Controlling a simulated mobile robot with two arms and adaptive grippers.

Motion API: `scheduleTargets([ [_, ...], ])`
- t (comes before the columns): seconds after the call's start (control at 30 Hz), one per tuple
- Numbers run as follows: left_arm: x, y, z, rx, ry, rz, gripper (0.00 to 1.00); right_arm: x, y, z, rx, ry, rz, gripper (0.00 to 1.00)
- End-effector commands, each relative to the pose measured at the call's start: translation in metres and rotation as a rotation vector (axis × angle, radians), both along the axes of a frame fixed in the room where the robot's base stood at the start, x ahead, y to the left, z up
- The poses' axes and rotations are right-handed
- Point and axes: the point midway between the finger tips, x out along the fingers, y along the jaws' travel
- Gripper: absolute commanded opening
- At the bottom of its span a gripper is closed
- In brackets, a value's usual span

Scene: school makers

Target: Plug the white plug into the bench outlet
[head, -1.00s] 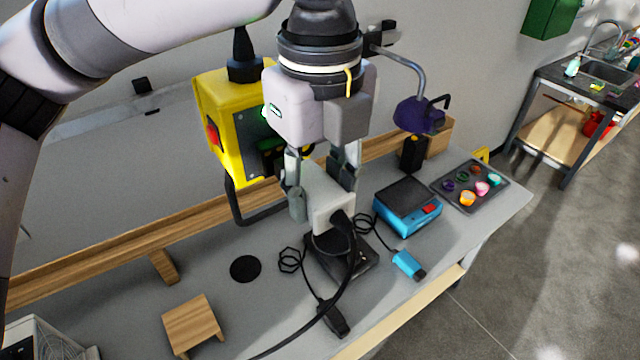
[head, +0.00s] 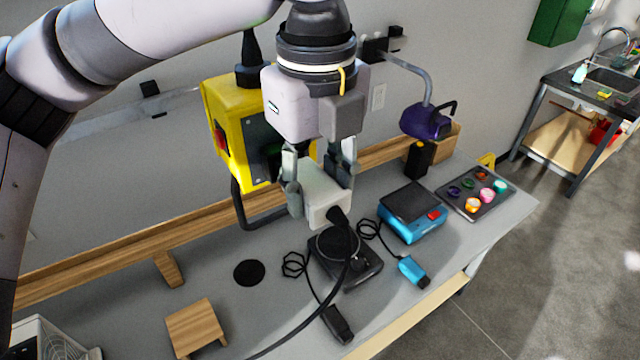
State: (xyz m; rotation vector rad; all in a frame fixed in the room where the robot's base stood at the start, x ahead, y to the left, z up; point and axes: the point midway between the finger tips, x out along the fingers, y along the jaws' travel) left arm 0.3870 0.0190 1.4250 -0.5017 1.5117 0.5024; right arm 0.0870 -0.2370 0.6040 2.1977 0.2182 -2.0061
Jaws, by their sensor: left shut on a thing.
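My left gripper (head: 320,188) is shut on the white plug (head: 326,209), a pale block with a thick black cable (head: 348,262) leaving its near side. The plug is held above the bench, over the black device. Its prongs are not visible. A white outlet plate (head: 378,97) shows on the wall behind and right of the gripper, apart from the plug. I cannot tell whether this is the bench outlet. My right gripper is not in view.
The grey bench (head: 230,325) holds a black device (head: 345,262), a blue scale (head: 411,210), a dark tray (head: 475,194) and a small wooden stand (head: 195,325). A yellow machine (head: 235,130) and purple lamp (head: 426,122) stand near the wall.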

Motion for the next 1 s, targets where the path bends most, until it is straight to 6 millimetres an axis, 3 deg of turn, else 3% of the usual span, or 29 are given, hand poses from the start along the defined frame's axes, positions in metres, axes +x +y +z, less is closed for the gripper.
scheduleTargets([
  [0.47,0.0074,0.0053,0.0003,-0.001,0.002,-0.001,0.03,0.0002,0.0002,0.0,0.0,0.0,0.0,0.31],
  [0.5,0.0077,0.0055,0.0004,-0.001,0.001,-0.002,0.37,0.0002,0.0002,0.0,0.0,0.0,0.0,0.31],
  [0.83,0.0072,0.0049,0.0003,-0.002,0.001,-0.003,0.59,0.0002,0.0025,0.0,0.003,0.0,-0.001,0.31],
  [1.0,0.0072,0.0049,0.0003,-0.002,0.001,-0.003,0.59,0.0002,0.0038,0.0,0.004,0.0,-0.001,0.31],
])
